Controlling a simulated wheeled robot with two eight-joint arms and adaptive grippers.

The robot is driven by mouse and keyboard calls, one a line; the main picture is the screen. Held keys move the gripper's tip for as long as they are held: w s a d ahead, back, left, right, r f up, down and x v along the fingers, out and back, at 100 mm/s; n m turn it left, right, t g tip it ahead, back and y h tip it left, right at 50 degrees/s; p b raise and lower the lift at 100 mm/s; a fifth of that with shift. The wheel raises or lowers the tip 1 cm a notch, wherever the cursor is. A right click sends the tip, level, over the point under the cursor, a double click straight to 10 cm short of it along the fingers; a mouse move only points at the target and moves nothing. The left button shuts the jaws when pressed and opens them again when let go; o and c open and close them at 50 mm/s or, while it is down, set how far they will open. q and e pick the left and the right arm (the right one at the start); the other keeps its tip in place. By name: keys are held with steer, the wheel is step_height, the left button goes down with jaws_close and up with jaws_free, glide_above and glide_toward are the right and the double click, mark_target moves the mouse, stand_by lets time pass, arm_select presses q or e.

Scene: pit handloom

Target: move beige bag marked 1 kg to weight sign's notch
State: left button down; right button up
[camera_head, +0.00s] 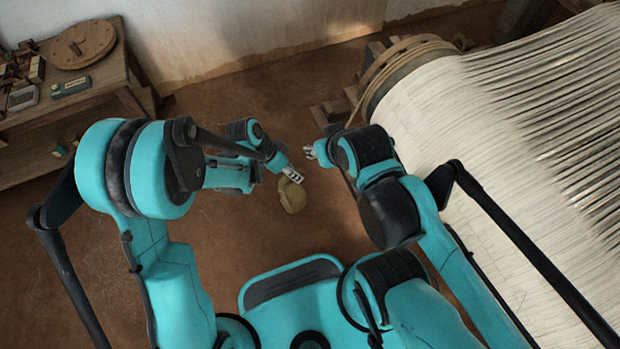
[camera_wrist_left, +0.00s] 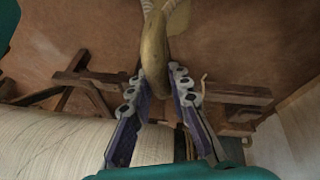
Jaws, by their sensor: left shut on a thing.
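The beige bag (camera_head: 292,197) hangs from my left gripper (camera_head: 292,176) above the brown floor, near the middle of the head view. In the left wrist view the bag (camera_wrist_left: 154,50) is pinched between the two fingers of the gripper (camera_wrist_left: 157,80). Its 1 kg mark is not readable in either view. My right gripper (camera_head: 309,151) is close by, up and to the right of the left one. It is small and partly hidden by its own arm, and its fingers are not clear. I cannot make out the weight sign or its notch.
The loom's large roll of pale warp threads (camera_head: 430,105) fills the right side, with a coil of rope (camera_head: 410,50) at its end. A wooden bench (camera_head: 85,95) at upper left holds a round wooden disc (camera_head: 80,43) and small devices. Bare floor lies between.

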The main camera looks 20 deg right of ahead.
arm_select(q)
steer(key=s+d+f+m+g, duration=0.1)
steer(key=s+d+m, duration=0.1)
steer(key=s+d, duration=0.15)
steer(key=a, duration=1.4)
steer(key=shift+w+a+r+b, duration=0.2)
steer(key=shift+r+b, duration=0.1)
steer(key=shift+b, duration=0.1)
stand_by(0.4)
